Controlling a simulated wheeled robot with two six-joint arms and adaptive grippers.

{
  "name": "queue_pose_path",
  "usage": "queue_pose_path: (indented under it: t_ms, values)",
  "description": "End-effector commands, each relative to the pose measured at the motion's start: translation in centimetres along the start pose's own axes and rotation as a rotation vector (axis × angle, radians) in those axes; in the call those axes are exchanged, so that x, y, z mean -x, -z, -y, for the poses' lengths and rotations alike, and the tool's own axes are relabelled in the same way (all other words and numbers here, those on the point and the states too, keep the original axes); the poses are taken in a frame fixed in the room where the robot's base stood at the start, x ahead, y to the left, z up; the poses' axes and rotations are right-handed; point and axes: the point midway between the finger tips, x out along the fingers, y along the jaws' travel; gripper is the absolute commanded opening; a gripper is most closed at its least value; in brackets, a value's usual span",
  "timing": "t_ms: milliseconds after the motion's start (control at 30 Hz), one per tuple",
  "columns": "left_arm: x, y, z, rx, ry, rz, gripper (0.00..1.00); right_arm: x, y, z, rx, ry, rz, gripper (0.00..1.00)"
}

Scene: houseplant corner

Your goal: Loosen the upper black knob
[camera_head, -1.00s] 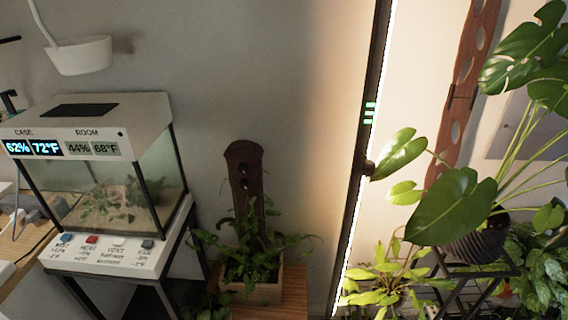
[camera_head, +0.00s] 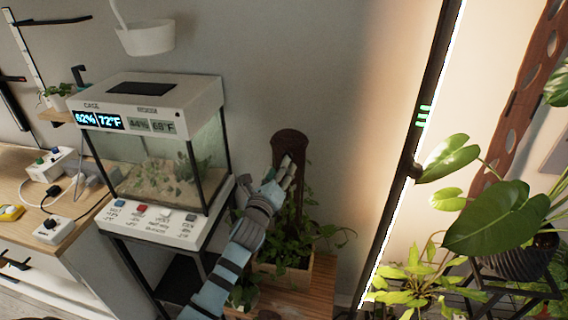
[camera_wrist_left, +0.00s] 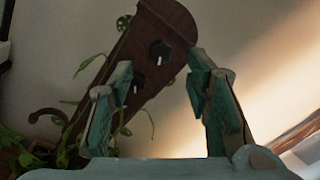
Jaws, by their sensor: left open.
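The upper black knob (camera_wrist_left: 160,49) shows between my left fingers, and the lower black knob (camera_wrist_left: 138,83) is beside the left-hand finger. My left gripper (camera_head: 287,170) is open and empty in front of the board; its fingers also show in the left wrist view (camera_wrist_left: 163,75). In the head view it hides both knobs. My right gripper is out of view.
Trailing plant leaves (camera_head: 325,235) surround the board's foot in a wooden planter (camera_head: 290,275). The glass case (camera_head: 155,165) stands close left of my left arm. A tall dark lamp post (camera_head: 413,160) and leafy plants (camera_head: 500,215) stand right. The wall between board and post is bare.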

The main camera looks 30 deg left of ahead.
Motion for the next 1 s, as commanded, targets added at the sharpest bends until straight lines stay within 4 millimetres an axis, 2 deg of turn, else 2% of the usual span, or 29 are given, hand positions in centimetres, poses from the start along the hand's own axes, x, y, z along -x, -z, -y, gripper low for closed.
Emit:
queue_pose_path:
  t_ms: [100, 200, 333, 567, 833, 1000]
  values:
    - [-3.0, 0.2, -0.2, 0.001, 0.0, 0.001, 0.45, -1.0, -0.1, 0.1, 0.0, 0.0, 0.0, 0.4]
    - [-4.5, 0.2, -0.2, 0.001, 0.0, 0.0, 0.45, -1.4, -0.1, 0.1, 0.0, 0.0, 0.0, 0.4]
    - [-5.4, 0.1, -0.1, 0.001, 0.0, -0.001, 0.45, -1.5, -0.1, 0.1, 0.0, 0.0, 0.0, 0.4]
    - [-5.5, 0.1, -0.1, 0.001, 0.0, -0.002, 0.45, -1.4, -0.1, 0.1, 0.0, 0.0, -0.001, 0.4]
    - [-5.5, 0.1, -0.1, 0.002, 0.0, -0.001, 0.01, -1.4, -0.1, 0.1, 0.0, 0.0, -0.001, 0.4]
    - [-5.5, 0.0, -0.1, 0.004, -0.001, -0.001, 0.0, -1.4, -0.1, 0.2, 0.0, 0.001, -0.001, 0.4]
